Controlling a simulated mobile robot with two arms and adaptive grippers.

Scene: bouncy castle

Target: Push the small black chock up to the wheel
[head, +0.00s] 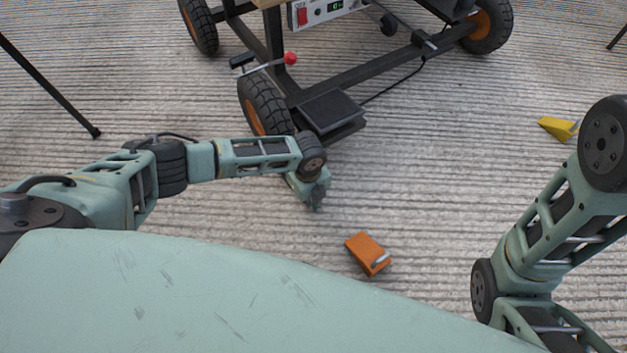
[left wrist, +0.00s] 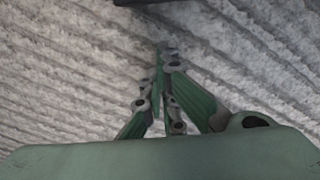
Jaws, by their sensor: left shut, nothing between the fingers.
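The nearest cart wheel (head: 266,104), a black tyre with an orange hub, stands on the grooved floor just beyond my left arm. I cannot make out the small black chock in the head view; my left forearm and wrist cover the floor in front of the wheel. My left gripper (head: 317,199) points down near the floor, in front of and to the right of the wheel. In the left wrist view its fingers (left wrist: 164,55) are together with nothing between them. A dark edge (left wrist: 150,2) shows at the top of that view; I cannot tell what it is. My right gripper is out of view.
The cart's black frame (head: 365,74) carries a low black box (head: 330,108) beside the wheel. An orange block (head: 368,253) lies on the floor to the right of my left gripper. A yellow chock (head: 558,127) lies at the right. The floor between them is clear.

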